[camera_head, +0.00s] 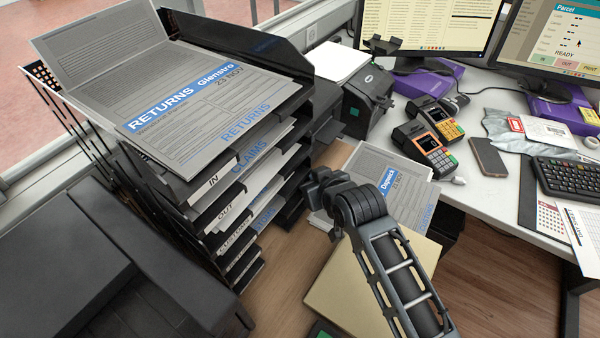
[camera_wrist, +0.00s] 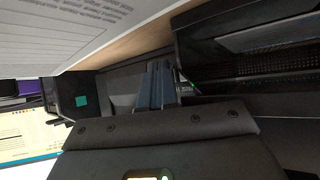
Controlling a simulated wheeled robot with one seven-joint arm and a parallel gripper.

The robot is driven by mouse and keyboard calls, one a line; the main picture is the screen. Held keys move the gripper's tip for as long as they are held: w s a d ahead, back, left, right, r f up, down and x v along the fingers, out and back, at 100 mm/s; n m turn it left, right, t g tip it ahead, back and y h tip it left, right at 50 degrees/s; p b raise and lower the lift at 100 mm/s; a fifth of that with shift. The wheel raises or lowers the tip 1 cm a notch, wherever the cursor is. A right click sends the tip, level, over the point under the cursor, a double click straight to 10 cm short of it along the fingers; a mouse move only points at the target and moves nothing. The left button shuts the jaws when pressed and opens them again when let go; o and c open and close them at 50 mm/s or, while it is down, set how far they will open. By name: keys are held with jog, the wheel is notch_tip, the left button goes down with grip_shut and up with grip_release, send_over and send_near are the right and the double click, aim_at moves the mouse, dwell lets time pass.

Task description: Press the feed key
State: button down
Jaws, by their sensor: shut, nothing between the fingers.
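A black label printer (camera_head: 368,96) stands on the counter behind the letter trays, with a small green square (camera_head: 354,112) on its front. I cannot tell whether this square is the feed key; no key marked feed can be read. The green square (camera_wrist: 81,101) also shows at the left in the wrist view. My gripper (camera_head: 318,190) is beside the letter trays, in front of and below the printer, apart from it. In the wrist view its fingers (camera_wrist: 160,75) are together and empty.
A tall stack of black letter trays (camera_head: 222,185) stands left of my gripper. Papers (camera_head: 365,160) lie on a box (camera_head: 340,285) beside my arm. Card terminals (camera_head: 425,145), a phone (camera_head: 488,157) and a keyboard (camera_head: 570,182) occupy the counter at right.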

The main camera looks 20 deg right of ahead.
jog(key=shift+s+a+r, duration=0.1)
jog(key=shift+a+r, duration=0.05)
jog(key=shift+a, duration=0.2)
jog(key=shift+s+d+p, duration=0.4)
jog(key=shift+s, duration=0.15)
jog(key=shift+s+d+p, duration=0.35)
jog(key=shift+s+d, duration=0.4)
jog(key=shift+s, duration=0.2)
jog(key=shift+s+d+p, duration=0.35)
jog(key=shift+s+d, duration=0.4)
jog(key=shift+s, duration=0.15)
jog(key=shift+s+d, duration=0.15)
jog(key=shift+d, duration=0.15)
